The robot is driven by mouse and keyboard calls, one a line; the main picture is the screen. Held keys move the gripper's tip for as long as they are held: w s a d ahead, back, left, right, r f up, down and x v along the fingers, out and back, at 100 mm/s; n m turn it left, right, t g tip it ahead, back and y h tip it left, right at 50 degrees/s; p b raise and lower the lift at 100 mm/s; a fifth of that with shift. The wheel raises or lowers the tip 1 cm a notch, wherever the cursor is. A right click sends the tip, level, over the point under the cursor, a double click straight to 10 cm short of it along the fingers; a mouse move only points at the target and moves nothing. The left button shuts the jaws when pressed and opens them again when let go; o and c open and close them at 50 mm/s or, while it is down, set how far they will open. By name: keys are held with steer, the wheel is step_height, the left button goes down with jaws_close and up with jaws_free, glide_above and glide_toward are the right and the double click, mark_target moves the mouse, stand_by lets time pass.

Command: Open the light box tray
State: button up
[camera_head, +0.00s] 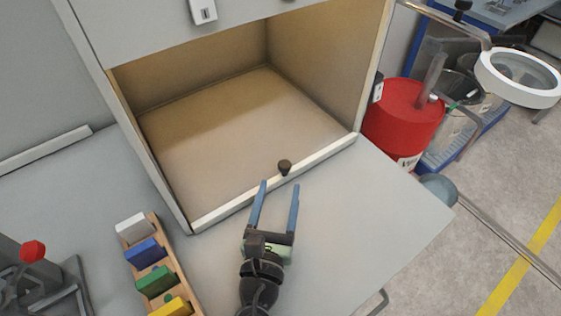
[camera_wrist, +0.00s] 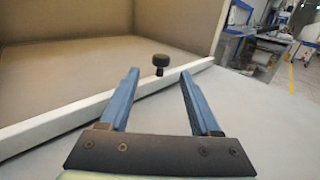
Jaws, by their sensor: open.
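The light box (camera_head: 320,60) is a grey cabinet with an open front and a tan inside. Its tray (camera_head: 235,125) is the tan floor with a pale front rail and a dark round knob (camera_head: 284,167) on that rail. My gripper (camera_head: 279,184) is open and empty, with its two blue fingers pointing at the rail. In the head view the knob is just beyond the fingertips. In the wrist view the knob (camera_wrist: 160,62) shows beyond and between the fingertips (camera_wrist: 159,72). I cannot tell whether a finger touches the rail.
A wooden rack with coloured blocks (camera_head: 150,265) stands at the lower left, beside a device with a red knob (camera_head: 33,250). A red container (camera_head: 402,112) and a white ring lamp (camera_head: 518,78) are at the right. The grey worktop (camera_head: 370,215) is clear around my gripper.

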mark_target(283, 172)
steer(key=w, duration=0.4)
steer(key=w+d, duration=0.1)
steer(key=w, duration=0.1)
steer(key=shift+w+d, duration=0.1)
steer(key=shift+w, duration=0.25)
jaws_close()
stand_by(1.1)
